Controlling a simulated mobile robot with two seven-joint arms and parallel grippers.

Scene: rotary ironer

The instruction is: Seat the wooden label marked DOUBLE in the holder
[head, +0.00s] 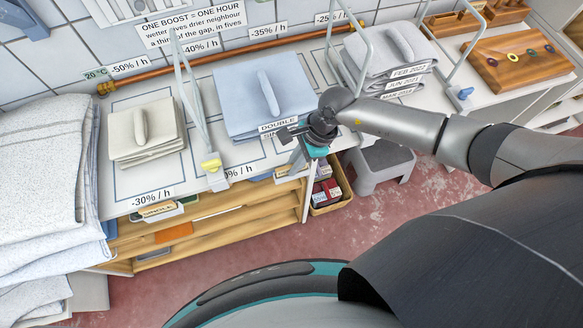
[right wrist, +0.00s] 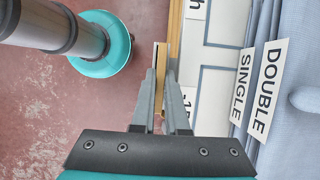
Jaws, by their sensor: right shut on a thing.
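My right gripper (head: 297,158) is at the front edge of the counter, just in front of the blue folded stack. In the right wrist view its two fingers (right wrist: 160,80) are shut on a thin, wood-coloured piece (right wrist: 158,112), seen edge-on. It looks like the wooden label, but its lettering is not visible. A pale label-like piece (head: 286,174) shows at the counter edge below the gripper; I cannot tell whether it sits in a holder. A label reading SINGLE (head: 158,210) is at the counter's front edge, further left. My left gripper is not in view.
The blue stack (head: 262,95) bears white cards reading DOUBLE (right wrist: 267,88) and SINGLE (right wrist: 242,85). A cream stack (head: 148,132), wire frames and a grey stack (head: 385,55) stand on the counter. Below are wooden shelves (head: 210,208), a crate (head: 338,203) and a grey stool (head: 380,165).

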